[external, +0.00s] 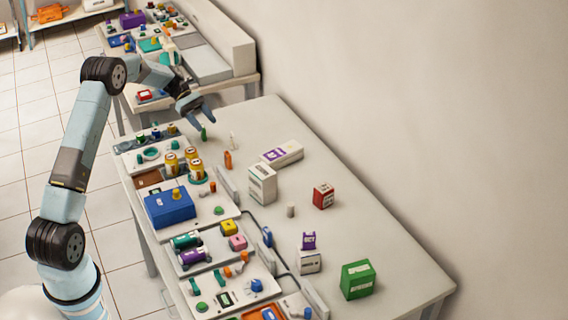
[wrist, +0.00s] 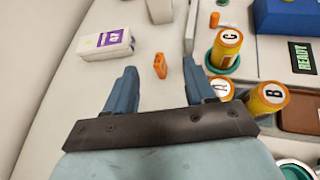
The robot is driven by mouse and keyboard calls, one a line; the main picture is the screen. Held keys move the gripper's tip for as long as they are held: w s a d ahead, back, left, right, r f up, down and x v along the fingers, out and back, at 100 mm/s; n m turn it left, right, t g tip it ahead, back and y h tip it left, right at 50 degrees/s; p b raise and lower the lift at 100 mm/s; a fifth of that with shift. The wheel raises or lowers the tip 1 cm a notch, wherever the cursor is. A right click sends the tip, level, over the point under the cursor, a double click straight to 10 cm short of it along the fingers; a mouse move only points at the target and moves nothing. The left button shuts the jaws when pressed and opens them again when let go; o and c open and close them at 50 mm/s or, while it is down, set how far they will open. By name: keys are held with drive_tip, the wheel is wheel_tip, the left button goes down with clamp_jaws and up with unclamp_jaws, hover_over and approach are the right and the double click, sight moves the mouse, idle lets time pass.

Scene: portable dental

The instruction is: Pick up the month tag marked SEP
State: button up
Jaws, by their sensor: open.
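I cannot read SEP on any tag in either view. My gripper (external: 200,114) is open and empty, above the far part of the bench, and its two fingers show in the wrist view (wrist: 158,80). A small upright orange piece (external: 228,160) stands on the bench; in the wrist view this orange piece (wrist: 160,65) appears between and beyond my fingertips, apart from them. A small green piece (external: 204,131) is just below my gripper in the external view. A purple tag (external: 309,241) that seems to read OCT stands at a white box (external: 309,261).
A white box with a purple label (external: 282,153), a tall white box (external: 262,184), a red box (external: 323,196) and a green box (external: 357,280) stand on the bench. Yellow lettered jars (external: 195,168) stand near a blue box (external: 169,208). The bench's right side has free room.

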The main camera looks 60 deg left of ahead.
drive_tip(key=a+f+n+t, duration=0.1)
drive_tip(key=a+f+n, duration=0.1)
drive_tip(key=a+f, duration=0.2)
drive_tip(key=shift+h, duration=0.4)
drive_tip(key=x, duration=0.8)
drive_tip(key=shift+s+f, duration=0.25)
hover_over(225, 164)
drive_tip(key=shift+a+f, duration=0.2)
drive_tip(key=shift+f, duration=0.4)
drive_tip(key=shift+a+f, duration=0.2)
drive_tip(key=shift+f, duration=0.4)
drive_tip(key=shift+c, duration=0.5)
clamp_jaws()
